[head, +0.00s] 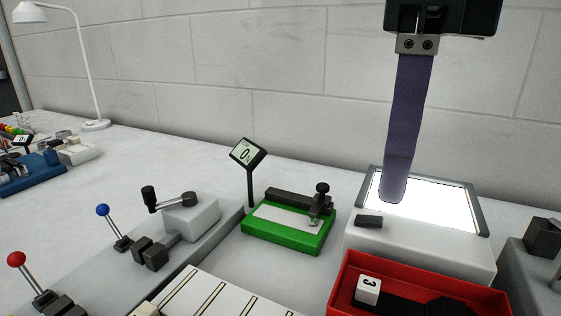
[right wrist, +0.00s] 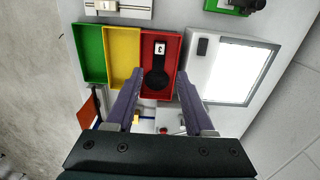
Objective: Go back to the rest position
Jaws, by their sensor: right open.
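My right gripper (head: 394,188) hangs down from the top right of the head view, its purple finger in front of the lit white panel (head: 440,205). In the right wrist view its two fingers (right wrist: 159,78) are spread apart with nothing between them. The red tray (right wrist: 175,45) lies beyond the fingertips there, and a black piece with a white tag marked 3 (right wrist: 159,48) is in it. In the head view the red tray (head: 340,283) is below the gripper, cut by the bottom edge. My left gripper is in neither view.
A green fixture (head: 285,238) with a small display (head: 248,152) stands left of the panel. Levers with blue (head: 102,210) and red (head: 16,259) knobs are at lower left. A white lamp (head: 92,80) stands far left. Green (right wrist: 89,55) and yellow (right wrist: 122,50) trays adjoin the red one.

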